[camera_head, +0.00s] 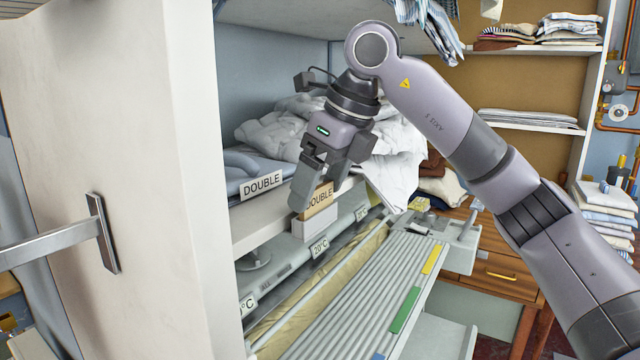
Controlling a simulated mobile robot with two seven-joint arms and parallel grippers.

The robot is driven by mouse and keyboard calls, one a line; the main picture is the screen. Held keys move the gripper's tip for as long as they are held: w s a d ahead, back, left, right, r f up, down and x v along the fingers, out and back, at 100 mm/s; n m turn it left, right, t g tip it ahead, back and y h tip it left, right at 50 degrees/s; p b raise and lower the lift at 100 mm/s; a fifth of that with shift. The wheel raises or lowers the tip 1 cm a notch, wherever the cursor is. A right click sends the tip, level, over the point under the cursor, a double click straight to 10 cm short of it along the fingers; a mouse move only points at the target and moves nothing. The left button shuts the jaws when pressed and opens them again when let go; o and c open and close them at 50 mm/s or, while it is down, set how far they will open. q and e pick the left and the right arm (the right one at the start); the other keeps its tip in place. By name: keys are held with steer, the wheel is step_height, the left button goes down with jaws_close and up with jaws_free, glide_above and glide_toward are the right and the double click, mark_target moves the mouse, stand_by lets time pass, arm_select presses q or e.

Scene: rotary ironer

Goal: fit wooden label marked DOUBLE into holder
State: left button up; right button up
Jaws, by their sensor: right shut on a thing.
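My right gripper (316,186) comes down from above and is shut on the wooden label (321,203), which is tan with dark lettering reading DOUBLE. A finger covers the label's left end. A small pale block-like holder (315,228) is at the shelf's front edge, directly below the label. The label's lower edge meets the top of the holder in the picture; I cannot tell whether it is in the slot or just above or in front of it. My left gripper is not in view.
A white DOUBLE sign (262,185) stands left on the shelf (258,222), before folded blue linen (240,163). Crumpled white sheets (400,150) lie behind the gripper. The slatted ironer (365,295) is below. A tall white panel (130,180) with a metal bracket (103,233) bounds the left.

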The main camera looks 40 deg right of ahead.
steer(key=shift+f, duration=0.1)
steer(key=o, duration=0.9)
steer(key=shift+o, duration=0.2)
steer(key=shift+r, duration=0.25)
steer(key=p+v, duration=0.3)
steer(key=v, duration=0.9)
steer(key=shift+f, duration=0.1)
